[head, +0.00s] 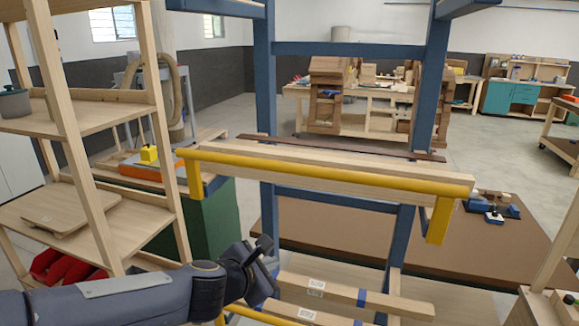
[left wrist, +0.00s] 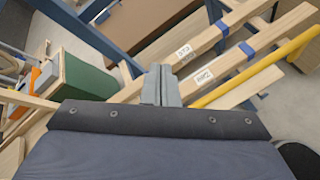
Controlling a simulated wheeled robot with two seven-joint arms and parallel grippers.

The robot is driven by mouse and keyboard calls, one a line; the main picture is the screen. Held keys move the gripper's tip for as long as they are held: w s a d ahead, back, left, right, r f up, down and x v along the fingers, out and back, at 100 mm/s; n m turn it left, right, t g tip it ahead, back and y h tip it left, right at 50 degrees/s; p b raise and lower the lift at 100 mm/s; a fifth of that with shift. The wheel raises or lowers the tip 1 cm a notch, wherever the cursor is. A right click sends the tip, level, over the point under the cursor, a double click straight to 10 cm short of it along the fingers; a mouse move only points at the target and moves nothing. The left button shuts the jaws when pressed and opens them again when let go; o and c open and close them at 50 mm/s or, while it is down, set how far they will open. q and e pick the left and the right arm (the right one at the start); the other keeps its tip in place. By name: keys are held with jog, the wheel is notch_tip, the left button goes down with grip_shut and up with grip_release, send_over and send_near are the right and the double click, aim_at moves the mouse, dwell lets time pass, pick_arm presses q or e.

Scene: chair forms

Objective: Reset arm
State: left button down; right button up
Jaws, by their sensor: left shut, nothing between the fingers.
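My left gripper (head: 265,247) reaches in from the lower left in the head view. Its fingers are shut with nothing between them. It hangs in the air in front of a blue frame (head: 264,90), below a yellow bar (head: 330,173) that runs in front of wooden beams. In the left wrist view the shut fingers (left wrist: 160,84) point toward labelled wooden beams (left wrist: 205,50) and show no contact that I can make out. My right gripper is not in view.
A wooden shelf (head: 90,115) stands close on the left, with a grey pot (head: 14,103) and a board (head: 68,213). Lower labelled beams (head: 345,293) lie ahead. A green cabinet (head: 205,222) is behind the shelf. A workbench (head: 375,118) stands farther back; open floor shows at right.

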pick_arm(q)
jog(key=s+a+r+m+h+b, duration=0.1)
jog(key=s+a+r+m+h, duration=0.15)
jog(key=s+a+m, duration=0.4)
jog(key=s+a+f+m+g+y, duration=0.1)
jog(key=s+a+f+m, duration=0.2)
jog(key=s+m, duration=0.2)
jog(key=s+a+f+m+g+y+b, duration=0.1)
jog(key=s+a+f+m+g+y, duration=0.1)
jog(key=s, duration=0.7)
jog(key=s+a+f+m+g+y, duration=0.1)
jog(key=s+a+f+m+g, duration=0.1)
jog(key=s+a+f+m, duration=0.3)
jog(key=s+f+m, duration=0.1)
jog(key=s+m, duration=0.1)
jog(key=m, duration=0.1)
jog(key=shift+f+y+b, duration=0.25)
jog(key=shift+y+b, duration=0.05)
jog(key=shift+y, duration=0.05)
